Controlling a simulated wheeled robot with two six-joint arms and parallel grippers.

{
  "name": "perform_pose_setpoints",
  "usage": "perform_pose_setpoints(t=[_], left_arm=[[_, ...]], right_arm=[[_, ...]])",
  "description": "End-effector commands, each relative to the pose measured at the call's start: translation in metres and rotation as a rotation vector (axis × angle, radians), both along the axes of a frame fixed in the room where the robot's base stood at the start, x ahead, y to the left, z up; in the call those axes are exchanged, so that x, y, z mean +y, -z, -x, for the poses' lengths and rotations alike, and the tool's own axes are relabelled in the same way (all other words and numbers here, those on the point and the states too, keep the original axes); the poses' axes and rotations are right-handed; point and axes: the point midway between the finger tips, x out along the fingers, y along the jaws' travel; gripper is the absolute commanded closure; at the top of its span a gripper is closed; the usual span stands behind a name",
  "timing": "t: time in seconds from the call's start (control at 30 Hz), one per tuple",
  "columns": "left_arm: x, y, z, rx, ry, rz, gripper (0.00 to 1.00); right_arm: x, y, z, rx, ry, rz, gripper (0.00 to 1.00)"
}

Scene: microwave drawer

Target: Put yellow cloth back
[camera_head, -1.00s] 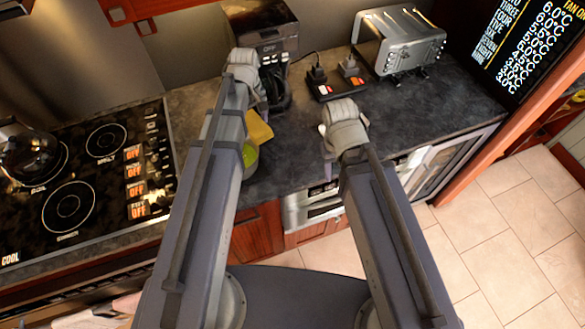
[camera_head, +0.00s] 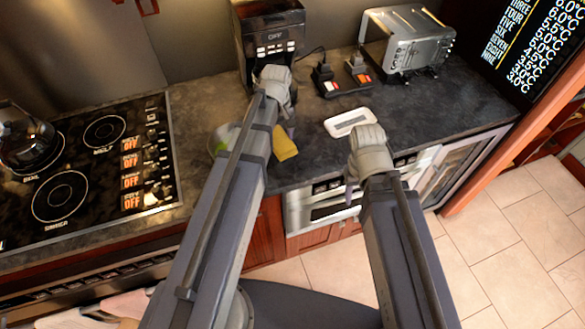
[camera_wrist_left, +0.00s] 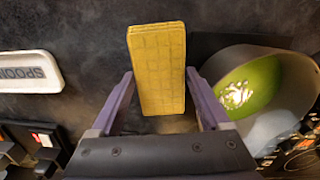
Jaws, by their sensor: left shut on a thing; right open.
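The yellow cloth (camera_head: 284,145) shows beside my left forearm near the counter's front edge, right of a bowl. In the left wrist view the cloth (camera_wrist_left: 158,60) is a flat, folded oblong between the two purple fingers. My left gripper (camera_wrist_left: 159,76) is shut on it; in the head view the left gripper (camera_head: 288,132) is mostly hidden behind its own wrist. I cannot tell whether the cloth touches the counter. My right gripper (camera_head: 352,190) is open and empty at the counter's front edge, partly hidden by its wrist.
The bowl (camera_head: 220,136) with green contents stands left of the cloth, partly behind my left arm. A white spoon rest (camera_head: 350,121) lies to the right. A coffee machine (camera_head: 268,35), plugs (camera_head: 340,75) and a toaster (camera_head: 410,42) stand behind. The stove (camera_head: 80,160) is at left.

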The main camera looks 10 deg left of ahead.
Motion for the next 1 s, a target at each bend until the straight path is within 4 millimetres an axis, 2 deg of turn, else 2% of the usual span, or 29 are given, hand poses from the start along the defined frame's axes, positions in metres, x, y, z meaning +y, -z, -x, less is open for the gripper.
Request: perform_pose_setpoints(t=[0.07, 0.17, 0.4, 0.6, 0.83, 1.0], left_arm=[[0.000, 0.010, 0.000, 0.000, 0.000, 0.000, 0.72], [-0.002, 0.007, 0.000, 0.000, 0.008, 0.000, 0.72], [-0.022, -0.039, 0.003, 0.000, 0.117, 0.000, 0.72], [-0.033, -0.054, 0.005, 0.000, 0.181, 0.000, 0.72], [-0.034, -0.049, 0.005, 0.000, 0.188, 0.000, 0.72], [-0.034, -0.030, 0.005, 0.000, 0.188, 0.000, 0.72]], right_arm=[[0.000, 0.010, 0.000, 0.000, 0.000, 0.000, 0.50], [0.000, 0.007, 0.000, 0.000, 0.000, 0.000, 0.50], [0.000, -0.039, 0.000, 0.000, 0.003, -0.001, 0.50], [0.000, -0.054, 0.000, 0.000, 0.004, -0.001, 0.50], [0.000, -0.049, 0.000, 0.000, 0.004, -0.001, 0.50], [0.000, -0.030, 0.000, 0.000, 0.001, 0.000, 0.50]])
